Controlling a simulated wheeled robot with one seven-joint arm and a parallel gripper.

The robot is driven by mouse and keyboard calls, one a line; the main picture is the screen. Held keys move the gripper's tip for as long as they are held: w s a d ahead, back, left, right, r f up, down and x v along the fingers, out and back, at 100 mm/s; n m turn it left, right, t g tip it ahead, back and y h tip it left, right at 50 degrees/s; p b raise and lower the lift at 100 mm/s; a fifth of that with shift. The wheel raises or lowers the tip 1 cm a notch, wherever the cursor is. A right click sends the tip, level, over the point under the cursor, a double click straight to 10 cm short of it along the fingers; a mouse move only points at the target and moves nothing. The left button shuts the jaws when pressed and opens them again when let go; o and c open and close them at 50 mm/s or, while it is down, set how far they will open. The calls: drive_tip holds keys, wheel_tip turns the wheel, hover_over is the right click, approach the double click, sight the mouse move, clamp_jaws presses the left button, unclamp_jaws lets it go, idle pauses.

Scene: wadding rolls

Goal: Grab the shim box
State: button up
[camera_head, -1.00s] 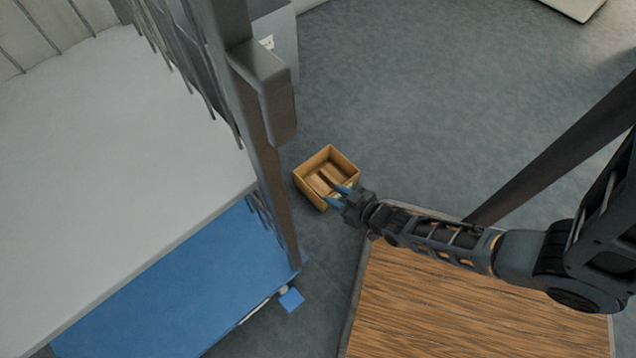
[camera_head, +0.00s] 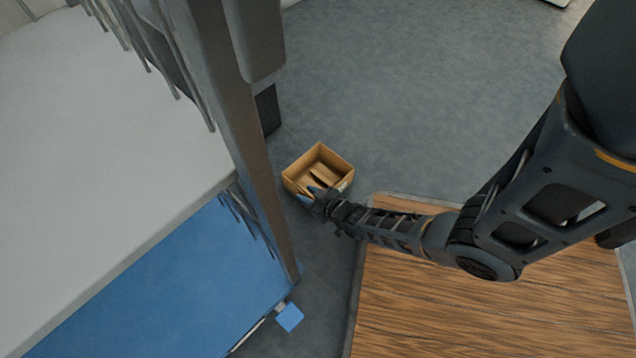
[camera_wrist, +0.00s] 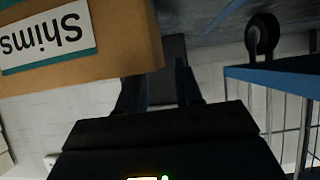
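The shim box (camera_head: 338,187) is a tan, open-topped carton on the grey floor, with long pieces inside. Its wall (camera_wrist: 105,55) fills the upper left of the wrist view, with a "Shims" label appearing upside down. My gripper (camera_head: 312,193) is at the box's near side, with blue fingertips by the near rim. In the wrist view my gripper (camera_wrist: 158,82) shows two dark fingers standing apart, close to the box's edge. The fingertips are partly hidden, and I cannot tell whether they touch the box.
A wooden-topped surface (camera_head: 470,310) lies at the lower right, under my arm. A rack with a white top (camera_head: 90,170), blue lower panel (camera_head: 170,290) and brown post (camera_head: 265,190) stands left of the box. Open floor (camera_head: 420,100) lies behind the box.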

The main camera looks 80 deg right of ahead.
sight(304, 193)
drive_tip(key=shift+b+x, duration=0.7)
drive_tip(key=shift+x, duration=0.85)
clamp_jaws()
